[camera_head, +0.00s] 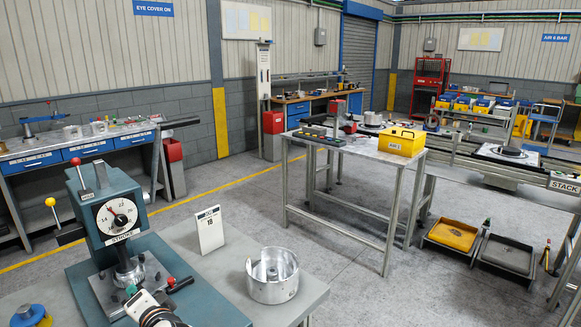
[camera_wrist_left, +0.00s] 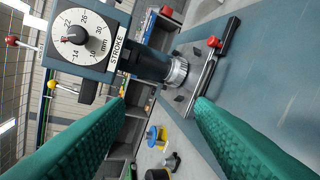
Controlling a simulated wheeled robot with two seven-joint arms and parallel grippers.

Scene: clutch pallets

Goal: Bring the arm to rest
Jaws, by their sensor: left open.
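My left gripper (camera_wrist_left: 160,102) is open in the left wrist view, its two green textured fingers apart with nothing between them. Beyond the fingers stands a dark teal press (camera_wrist_left: 120,55) with a white round dial marked STROKE. A red-knobbed clamp bar (camera_wrist_left: 208,65) lies by its foot on a blue-green plate. In the head view the press (camera_head: 112,217) stands at the lower left. A white and black part (camera_head: 150,308), which may be my left wrist, shows at the bottom edge near the press base. My right gripper is not in view.
A silver metal drum (camera_head: 272,275) and a sign card (camera_head: 209,230) stand on the grey bench right of the press. A blue-topped yellow item (camera_head: 30,316) is at the bottom left. A steel table (camera_head: 350,148) carries a yellow box (camera_head: 401,141). Open floor lies between the benches.

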